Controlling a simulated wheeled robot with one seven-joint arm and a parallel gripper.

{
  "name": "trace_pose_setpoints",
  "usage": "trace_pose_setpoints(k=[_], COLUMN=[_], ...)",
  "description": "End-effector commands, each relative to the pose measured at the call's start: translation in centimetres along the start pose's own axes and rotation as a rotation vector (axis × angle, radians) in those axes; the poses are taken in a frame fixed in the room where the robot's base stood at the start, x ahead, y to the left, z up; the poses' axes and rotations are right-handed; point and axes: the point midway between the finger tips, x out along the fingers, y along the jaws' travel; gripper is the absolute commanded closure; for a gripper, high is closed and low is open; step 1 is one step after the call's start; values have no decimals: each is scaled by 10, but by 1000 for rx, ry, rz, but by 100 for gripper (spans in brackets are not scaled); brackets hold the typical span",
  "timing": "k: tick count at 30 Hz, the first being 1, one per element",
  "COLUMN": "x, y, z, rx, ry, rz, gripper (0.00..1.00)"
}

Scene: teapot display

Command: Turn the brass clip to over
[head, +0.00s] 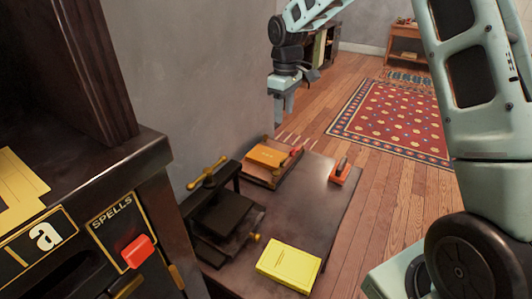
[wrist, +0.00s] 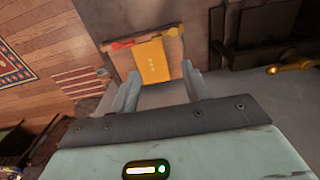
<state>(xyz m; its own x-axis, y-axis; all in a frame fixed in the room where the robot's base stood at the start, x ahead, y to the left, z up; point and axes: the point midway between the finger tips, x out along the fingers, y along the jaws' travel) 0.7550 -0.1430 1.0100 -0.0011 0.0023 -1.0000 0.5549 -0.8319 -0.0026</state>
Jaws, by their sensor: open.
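I cannot single out a brass clip for sure. Brass parts show on the dark press: a bar handle (head: 207,172) on top and a small knob (head: 255,238) low on its right side. A brass piece (wrist: 290,68) shows at the right in the wrist view. Gold-coloured parts also show low on the dark cabinet (head: 178,275) at the left. My gripper (head: 283,108) is in the air above and beyond the far end of the low table. In the wrist view my gripper (wrist: 160,72) is open, its fingers apart with nothing between them.
The low dark table (head: 315,205) bears the press (head: 222,215), a yellow book (head: 290,264), a tray with an orange book (head: 267,156), and a red-orange tool (head: 341,173). A red switch (head: 137,251) sits under a SPELLS plate. A grey wall (head: 200,70) borders the table.

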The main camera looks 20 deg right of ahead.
Motion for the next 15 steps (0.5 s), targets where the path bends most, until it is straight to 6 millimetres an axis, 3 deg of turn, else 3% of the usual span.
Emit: trace_pose_setpoints(k=[5, 15], x=[12, 78], y=[9, 8], z=[2, 2], rx=[2, 2], ry=[-4, -5], rz=[1, -1], gripper=[53, 53])
